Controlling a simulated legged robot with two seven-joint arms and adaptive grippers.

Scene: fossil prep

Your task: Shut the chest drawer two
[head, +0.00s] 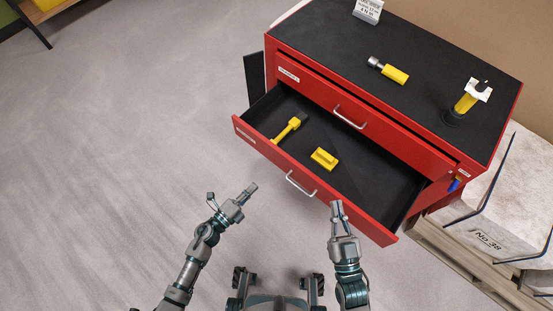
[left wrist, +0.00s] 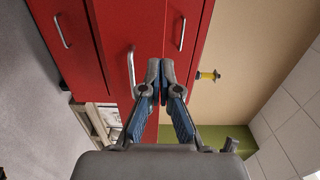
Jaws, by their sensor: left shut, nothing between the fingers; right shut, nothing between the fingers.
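The red chest (head: 283,52) has a black top. A lower drawer, drawer two (head: 270,150), stands far out, with a silver handle (head: 300,185) on its front. Inside it lie a yellow tool (head: 288,129) and a yellow block (head: 324,158). My left gripper (head: 254,187) is shut and empty, in front of the drawer front and left of the handle, apart from it. It also shows shut in the left wrist view (left wrist: 160,72), before red fronts with handles. My right gripper (head: 337,204) is shut and empty, close to the drawer front right of the handle; I cannot tell whether it touches.
The upper drawer (head: 350,117) is in or nearly in. A yellow-handled tool (head: 392,74), a yellow stand (head: 465,103) and a sign (head: 368,11) are on the chest top. Pale blocks on a pallet (head: 470,260) stand at the right. The floor (head: 130,120) at left is clear.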

